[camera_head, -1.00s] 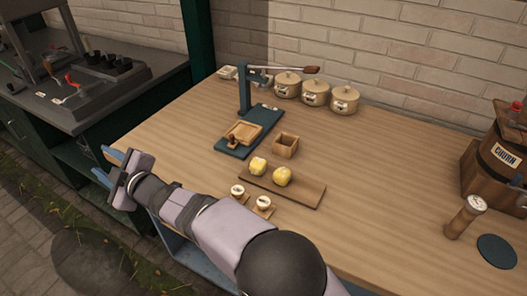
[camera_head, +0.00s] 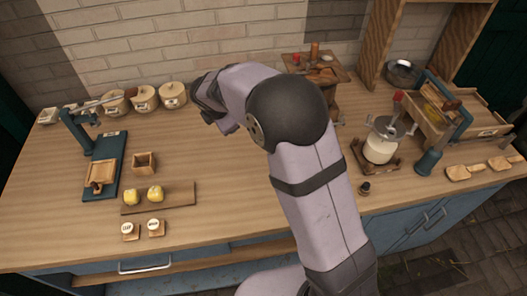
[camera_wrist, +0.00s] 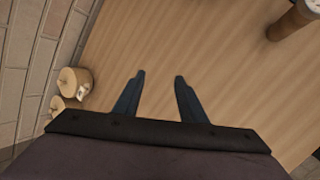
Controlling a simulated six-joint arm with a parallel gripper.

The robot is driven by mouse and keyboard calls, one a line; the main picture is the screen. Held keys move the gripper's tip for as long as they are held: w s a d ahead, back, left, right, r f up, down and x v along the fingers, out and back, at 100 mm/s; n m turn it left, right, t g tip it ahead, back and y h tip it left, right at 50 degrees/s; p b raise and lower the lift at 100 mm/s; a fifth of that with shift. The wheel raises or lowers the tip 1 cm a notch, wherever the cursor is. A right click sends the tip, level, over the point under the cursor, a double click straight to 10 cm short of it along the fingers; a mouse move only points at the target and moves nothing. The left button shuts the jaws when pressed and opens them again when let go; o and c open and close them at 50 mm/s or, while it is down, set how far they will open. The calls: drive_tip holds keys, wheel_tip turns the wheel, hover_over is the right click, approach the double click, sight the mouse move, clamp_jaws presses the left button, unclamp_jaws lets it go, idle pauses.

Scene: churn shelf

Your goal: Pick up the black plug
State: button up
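A small dark knob-shaped piece (camera_head: 364,188), which may be the black plug, stands on the wooden counter right of my arm in the head view, in front of the glass jar. The wrist view does not show it. My gripper (camera_wrist: 160,76) is open and empty in the wrist view, its two blue fingers apart above bare counter. In the head view my forearm and wrist hang over the middle of the counter, left of the dark piece, and the fingertips are hidden or too dark to make out.
A glass jar (camera_head: 380,148) with white contents stands in a wooden base. A blue-grey bell-shaped piece (camera_head: 428,162) and wooden scoops (camera_head: 459,173) are to its right. Lidded canisters (camera_head: 173,95) line the wall. A wooden post (camera_wrist: 290,20) shows in the wrist view.

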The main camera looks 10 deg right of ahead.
drive_tip(key=s+d+r+m+g+h+p, duration=0.1)
drive_tip(key=s+d+r+g+h, duration=0.15)
drive_tip(key=d, duration=0.55)
drive_tip(key=s+d+r+g+h+p, duration=0.1)
drive_tip(key=s+d+p, duration=0.15)
drive_tip(key=d, duration=0.65)
drive_tip(key=m+g+y+b, duration=0.1)
drive_tip(key=m+g+y, duration=0.3)
drive_tip(key=m, duration=0.8)
approach(367, 184)
drive_tip(key=shift+s+d+f, duration=0.2)
drive_tip(key=shift+s+f, duration=0.15)
drive_tip(key=shift+s, duration=0.05)
drive_tip(key=shift+s+d+f+p, duration=0.1)
drive_tip(key=shift+f+p, duration=0.65)
drive_tip(key=shift+f, duration=1.05)
drive_tip(key=shift+s+d+f+p, duration=0.1)
drive_tip(key=shift+f+p, duration=0.6)
drive_tip(key=shift+f, duration=1.15)
clamp_jaws()
